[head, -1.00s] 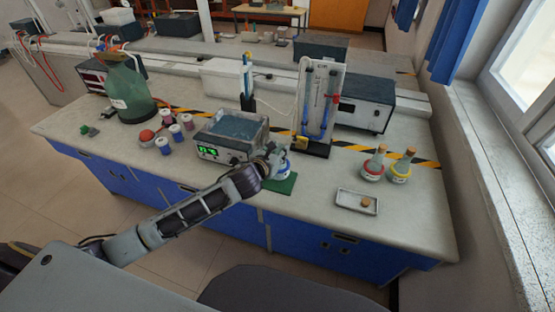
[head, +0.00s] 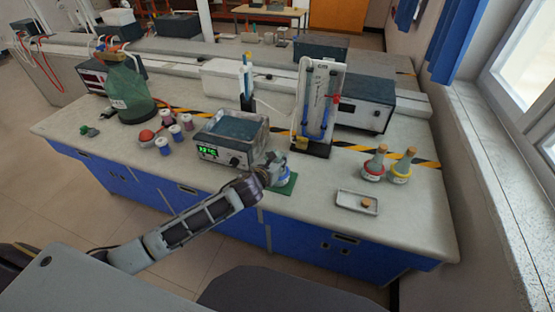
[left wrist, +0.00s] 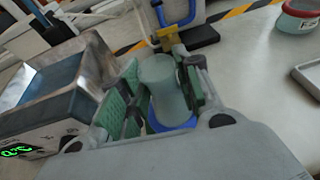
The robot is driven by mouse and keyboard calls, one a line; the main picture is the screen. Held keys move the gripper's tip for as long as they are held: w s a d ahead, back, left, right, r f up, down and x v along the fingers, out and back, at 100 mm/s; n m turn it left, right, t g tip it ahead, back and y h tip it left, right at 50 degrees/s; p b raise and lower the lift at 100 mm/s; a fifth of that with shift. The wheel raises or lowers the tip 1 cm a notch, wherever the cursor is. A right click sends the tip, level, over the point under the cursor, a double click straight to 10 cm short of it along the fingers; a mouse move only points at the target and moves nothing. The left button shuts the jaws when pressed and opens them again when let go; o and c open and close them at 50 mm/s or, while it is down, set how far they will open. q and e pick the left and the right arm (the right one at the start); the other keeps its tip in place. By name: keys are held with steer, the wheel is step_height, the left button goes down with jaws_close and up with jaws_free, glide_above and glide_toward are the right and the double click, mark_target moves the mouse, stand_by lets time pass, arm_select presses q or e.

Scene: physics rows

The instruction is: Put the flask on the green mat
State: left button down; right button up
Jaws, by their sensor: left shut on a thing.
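The flask (head: 284,177), pale with a blue ring, is at the green mat (head: 287,188) on the bench, mostly hidden behind my left gripper (head: 275,167). In the left wrist view the flask (left wrist: 166,88) stands between the green finger pads of my left gripper (left wrist: 158,92), which is shut on it. Its blue ring shows below the pads. The flask's base is hidden, so I cannot tell whether it touches the mat. My right gripper is not in view.
A metal water bath (head: 230,138) stands just left of the mat. A blue-tubed apparatus (head: 318,105) stands behind it. Red-ringed (head: 374,168) and yellow-ringed (head: 401,172) flasks and a white tray (head: 345,203) with a cork are to the right. Bare bench lies between mat and tray.

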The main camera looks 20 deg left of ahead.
arm_select(q)
steer(key=c, duration=1.3)
jaws_free()
steer(key=o, duration=0.3)
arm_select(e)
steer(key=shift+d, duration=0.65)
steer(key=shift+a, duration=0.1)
